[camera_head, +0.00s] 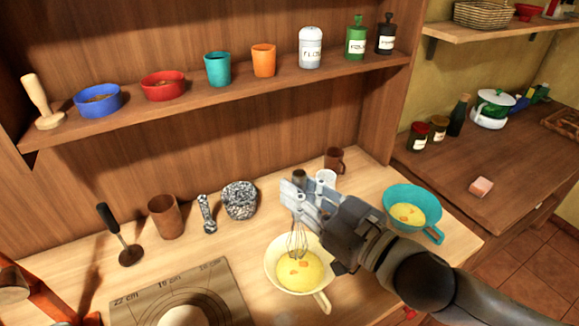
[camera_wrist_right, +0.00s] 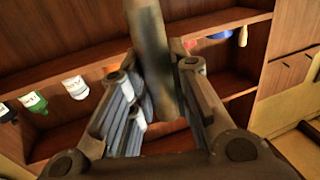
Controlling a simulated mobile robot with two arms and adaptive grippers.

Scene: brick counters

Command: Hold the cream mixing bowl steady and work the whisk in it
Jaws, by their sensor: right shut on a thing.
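The cream mixing bowl (camera_head: 322,301) stands on the light counter at bottom centre, with yellow liquid and orange yolks inside. My right gripper (camera_head: 300,196) is above the bowl, shut on the handle of the whisk (camera_head: 298,240). The whisk points down, and its wire loops reach into the bowl over the liquid; whether they touch the bottom is unclear. In the right wrist view the whisk handle (camera_wrist_right: 150,50) stands between the fingers of my right gripper (camera_wrist_right: 155,80). My left gripper is not in view, and no gripper shows on the bowl.
A teal bowl (camera_head: 411,208) with similar contents stands to the right, near the counter edge. Behind are a white cup (camera_head: 326,178), a brown mug (camera_head: 335,160) and a speckled mortar (camera_head: 240,200). A marked mat (camera_head: 222,290) lies left. A shelf (camera_head: 200,105) with bowls and cups runs above.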

